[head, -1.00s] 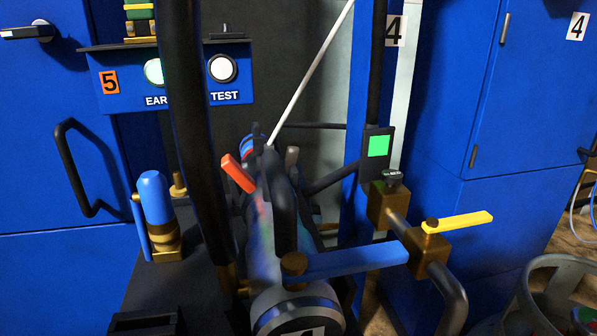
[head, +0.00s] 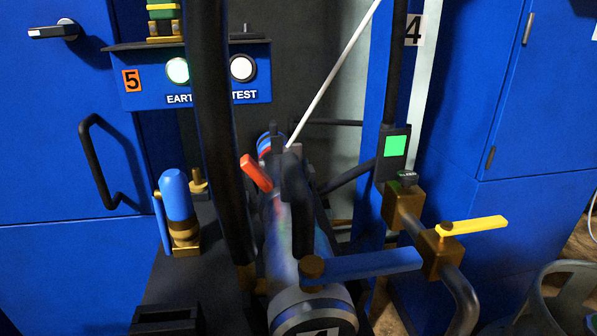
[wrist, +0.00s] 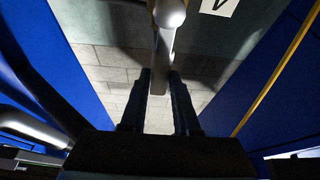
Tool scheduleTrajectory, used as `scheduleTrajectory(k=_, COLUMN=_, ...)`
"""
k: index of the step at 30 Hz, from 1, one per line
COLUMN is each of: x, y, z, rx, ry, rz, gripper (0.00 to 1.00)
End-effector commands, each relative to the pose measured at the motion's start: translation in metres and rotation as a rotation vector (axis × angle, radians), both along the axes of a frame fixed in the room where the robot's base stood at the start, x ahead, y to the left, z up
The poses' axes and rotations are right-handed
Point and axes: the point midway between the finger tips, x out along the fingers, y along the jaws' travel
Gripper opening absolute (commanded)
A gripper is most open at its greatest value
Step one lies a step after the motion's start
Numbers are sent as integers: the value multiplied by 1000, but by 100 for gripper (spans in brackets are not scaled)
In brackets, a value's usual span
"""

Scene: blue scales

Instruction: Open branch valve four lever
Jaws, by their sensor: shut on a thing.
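In the wrist view, my gripper (wrist: 159,76) has its two dark fingers on either side of a pale grey, narrow piece (wrist: 165,45). It is shut on this piece, which has a rounded upper end. I cannot tell which lever or pipe it belongs to. In the head view, a yellow lever (head: 474,226) sits on a brass valve body (head: 441,255) at the right and points right. A blue lever (head: 365,265) sits on a brass pivot at the lower centre, and a red lever (head: 256,172) is behind it. I cannot clearly pick out my gripper in the head view.
A grey cylinder marked 4 (head: 312,312) stands at the bottom centre. A thick black hose (head: 220,130) crosses in front of the blue EARTH/TEST panel (head: 150,88). Blue cabinets (head: 535,130) flank the space. A grey ring-shaped object (head: 540,300) is at the lower right.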

Motion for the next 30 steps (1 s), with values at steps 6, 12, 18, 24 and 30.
scheduleTrajectory(k=6, x=0, y=2, z=0, rx=-4, ry=-1, rz=2, gripper=60)
scheduleTrajectory(k=12, x=0, y=1, z=0, rx=-2, ry=0, rz=1, gripper=60)
scheduleTrajectory(k=18, x=-6, y=-1, z=-2, rx=-1, ry=2, rz=1, gripper=60)
scheduleTrajectory(k=24, x=-31, y=-7, z=-10, rx=1, ry=4, rz=-2, gripper=60)
scheduleTrajectory(k=30, x=-66, y=-14, z=-24, rx=1, ry=4, rz=-2, gripper=60)
